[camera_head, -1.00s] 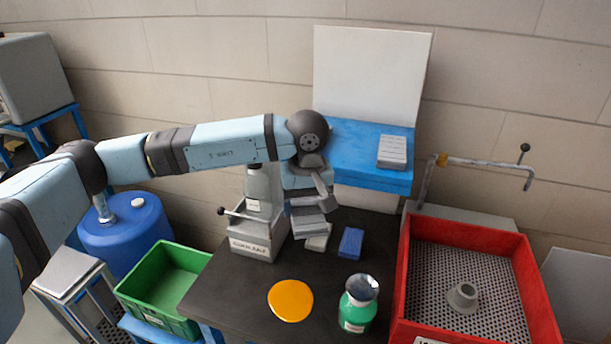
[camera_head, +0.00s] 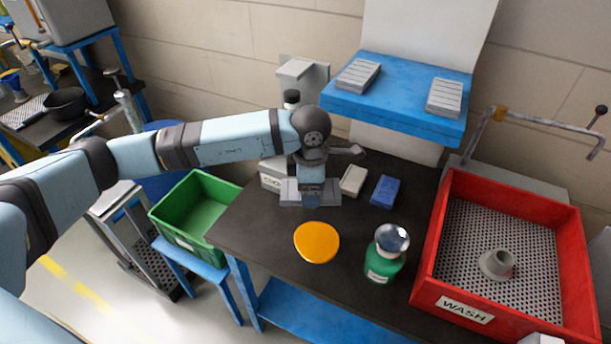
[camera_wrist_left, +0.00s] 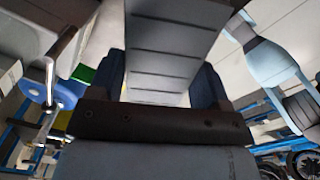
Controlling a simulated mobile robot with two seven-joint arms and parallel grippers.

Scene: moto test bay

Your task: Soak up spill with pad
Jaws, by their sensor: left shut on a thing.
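The spill (camera_head: 317,242) is an orange-yellow puddle on the dark bench top (camera_head: 262,240). My left gripper (camera_head: 311,197) points down just behind the spill and is shut on a grey grooved pad (camera_head: 291,191). The pad's ends stick out on both sides of the fingers, and it also fills the upper middle of the left wrist view (camera_wrist_left: 172,40). The pad appears apart from the spill; its exact height above the bench is unclear. My right gripper is not in view.
A pale block (camera_head: 353,180), a blue block (camera_head: 385,191) and a green bottle (camera_head: 384,262) stand right of the gripper. A blue shelf (camera_head: 400,98) holds two more grey pads. A green crate (camera_head: 195,222) is at left, a red wash tray (camera_head: 447,285) at right.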

